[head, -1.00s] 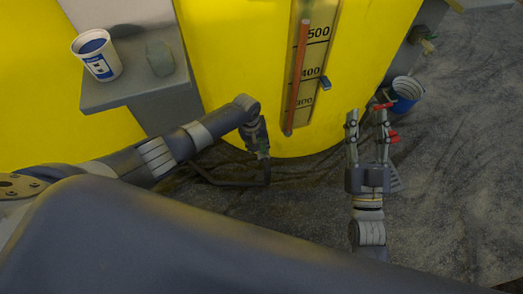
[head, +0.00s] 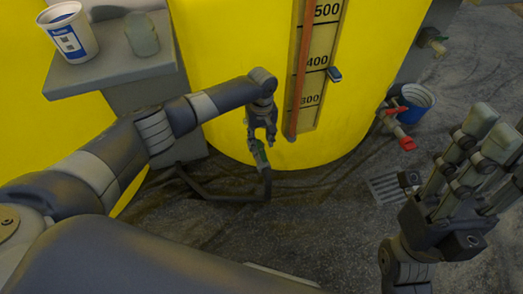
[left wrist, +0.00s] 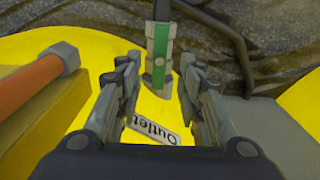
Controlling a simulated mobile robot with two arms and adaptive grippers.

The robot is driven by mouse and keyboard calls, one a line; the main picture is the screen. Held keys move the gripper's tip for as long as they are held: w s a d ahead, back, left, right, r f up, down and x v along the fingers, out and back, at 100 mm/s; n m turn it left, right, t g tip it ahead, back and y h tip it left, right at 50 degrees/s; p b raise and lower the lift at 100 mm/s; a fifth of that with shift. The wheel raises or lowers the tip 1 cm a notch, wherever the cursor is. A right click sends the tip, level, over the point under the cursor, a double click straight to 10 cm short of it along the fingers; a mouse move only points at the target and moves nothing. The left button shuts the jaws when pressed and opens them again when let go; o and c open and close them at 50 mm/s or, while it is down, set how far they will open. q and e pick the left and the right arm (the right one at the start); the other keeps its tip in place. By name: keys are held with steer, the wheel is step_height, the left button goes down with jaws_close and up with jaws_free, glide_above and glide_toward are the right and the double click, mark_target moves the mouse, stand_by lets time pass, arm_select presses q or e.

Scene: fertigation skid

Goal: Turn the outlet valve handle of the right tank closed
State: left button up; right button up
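The yellow tank with the level gauge (head: 375,105) fills the middle of the head view. Its outlet valve, with a green handle (head: 259,154), sits low at its front on a dark pipe. In the left wrist view the green handle (left wrist: 161,42) lies straight ahead, in line with the pipe, above an "Outlet" label (left wrist: 153,131). My left gripper (head: 262,140) is open, just short of the handle, its fingers to either side of it in the left wrist view; I see no contact. My right gripper (head: 492,137) is open and empty at the right, away from the tank.
A red-handled valve (head: 401,138) and a blue bucket (head: 413,103) are right of the tank. A floor grate (head: 385,189) lies nearby.

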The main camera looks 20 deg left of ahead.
mark_target(261, 150)
arm_select(q)
steer(key=shift+f+b, duration=0.9)
steer(key=shift+f, duration=1.35)
jaws_close()
